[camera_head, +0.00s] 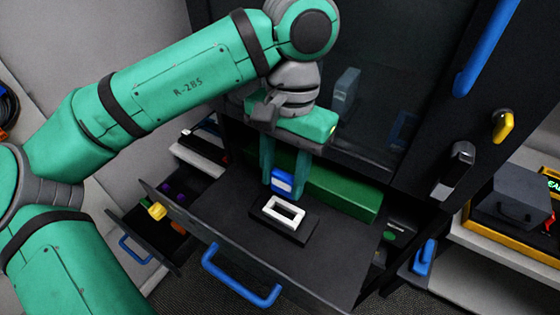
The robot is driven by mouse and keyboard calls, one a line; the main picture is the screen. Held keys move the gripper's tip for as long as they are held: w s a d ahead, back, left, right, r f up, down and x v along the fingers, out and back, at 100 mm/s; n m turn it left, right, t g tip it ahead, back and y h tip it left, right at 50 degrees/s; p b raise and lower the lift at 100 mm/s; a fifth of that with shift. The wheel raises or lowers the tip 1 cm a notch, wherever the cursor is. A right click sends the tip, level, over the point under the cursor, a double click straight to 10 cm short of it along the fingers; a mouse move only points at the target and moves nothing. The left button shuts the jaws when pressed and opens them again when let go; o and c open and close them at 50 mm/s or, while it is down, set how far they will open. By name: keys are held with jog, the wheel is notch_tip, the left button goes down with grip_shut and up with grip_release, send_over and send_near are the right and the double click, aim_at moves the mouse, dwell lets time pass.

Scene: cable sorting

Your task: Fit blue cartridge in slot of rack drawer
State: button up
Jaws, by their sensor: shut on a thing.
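My gripper (284,176) hangs over the open rack drawer (225,202) with its two green fingers pointing down. It is shut on the blue cartridge (281,184), which has a white band on its front face. The cartridge is behind and just above the slot (285,211), a white-rimmed rectangle on a dark block in the middle of the drawer. The cartridge looks upright and apart from the slot. Its lower edge is close to the slot's far rim, and the exact gap is hard to tell.
A long green block (340,193) lies behind the slot at the drawer's back. A blue handle (240,280) is on the drawer front. A smaller open drawer (135,225) at the left holds a yellow piece (157,210). A dark cabinet panel rises behind my gripper.

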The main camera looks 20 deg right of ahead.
aim_at(285, 193)
jog(key=shift+w+f, duration=0.2)
jog(key=shift+f, duration=0.1)
jog(key=shift+s+a+f, duration=0.15)
jog(key=shift+s+f, duration=0.2)
jog(key=shift+f, duration=0.15)
jog(key=shift+s+d+f, duration=0.1)
jog(key=shift+d+f, duration=0.05)
jog(key=shift+f, duration=0.35)
jog(key=shift+s+d+f, duration=0.1)
jog(key=shift+d+f, duration=0.05)
jog(key=shift+f, duration=0.3)
jog(key=shift+w+a+f, duration=0.1)
jog(key=shift+a+f, duration=0.05)
jog(key=shift+f, duration=0.2)
jog(key=shift+w, duration=0.25)
jog(key=shift+s+a, duration=0.1)
jog(key=shift+a, duration=0.15)
jog(key=shift+s+d, duration=0.35)
jog(key=shift+a, duration=0.1)
jog(key=shift+a, duration=0.1)
